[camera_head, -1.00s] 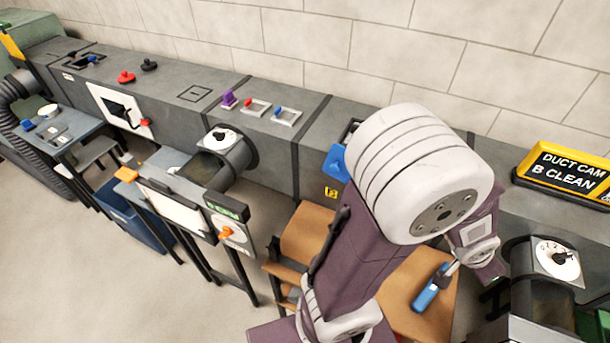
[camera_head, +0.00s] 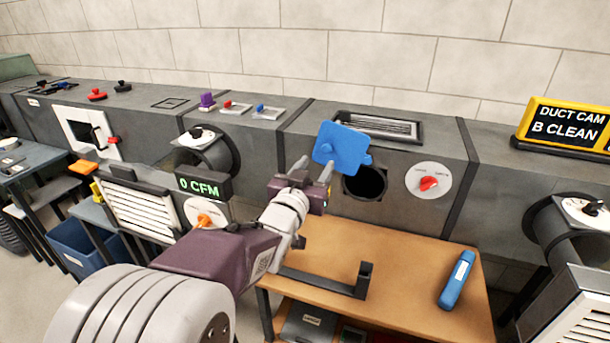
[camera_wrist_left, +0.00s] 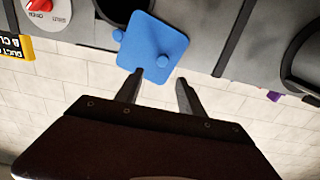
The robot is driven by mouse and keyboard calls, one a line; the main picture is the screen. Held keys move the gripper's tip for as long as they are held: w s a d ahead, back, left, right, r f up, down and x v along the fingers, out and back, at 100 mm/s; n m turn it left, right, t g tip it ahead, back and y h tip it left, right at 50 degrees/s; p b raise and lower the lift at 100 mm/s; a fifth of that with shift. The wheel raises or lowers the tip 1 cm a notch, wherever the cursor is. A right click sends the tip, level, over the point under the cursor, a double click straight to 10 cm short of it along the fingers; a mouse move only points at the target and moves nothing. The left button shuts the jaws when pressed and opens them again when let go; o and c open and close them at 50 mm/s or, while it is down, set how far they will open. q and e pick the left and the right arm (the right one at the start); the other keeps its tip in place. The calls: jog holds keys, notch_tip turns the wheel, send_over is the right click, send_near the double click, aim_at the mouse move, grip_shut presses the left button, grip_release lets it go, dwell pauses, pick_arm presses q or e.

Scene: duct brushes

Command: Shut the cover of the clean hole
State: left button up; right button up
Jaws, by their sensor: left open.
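The round dark hole (camera_head: 366,183) in the grey duct's front stands uncovered for the most part. Its blue cover (camera_head: 342,148) is swung up and to the left of the opening, overlapping its upper edge. My left gripper (camera_head: 313,170) is open, its fingertips close to the left side of the cover. I cannot tell whether a finger touches the cover. My right gripper is not in view.
A white dial with a red knob (camera_head: 428,183) is right of the hole, and a vent grille (camera_head: 378,125) is above it. Below is a wooden table (camera_head: 415,265) with a blue handheld tool (camera_head: 457,280). A yellow-framed sign (camera_head: 565,128) reads DUCT CAM B CLEAN.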

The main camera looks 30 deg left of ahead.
aim_at(326, 149)
pick_arm(q)
jog(key=p+x, duration=0.1)
jog(key=x, duration=0.1)
jog(key=p+x, duration=0.1)
jog(key=x, duration=0.2)
jog(key=p+x, duration=0.2)
jog(key=x, duration=0.1)
jog(key=shift+a+f, duration=0.2)
jog(key=shift+f, duration=0.15)
jog(key=shift+w+a, duration=0.15)
jog(key=shift+w, duration=0.35)
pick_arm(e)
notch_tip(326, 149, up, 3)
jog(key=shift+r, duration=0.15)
pick_arm(q)
jog(key=shift+c, duration=0.4)
grip_shut()
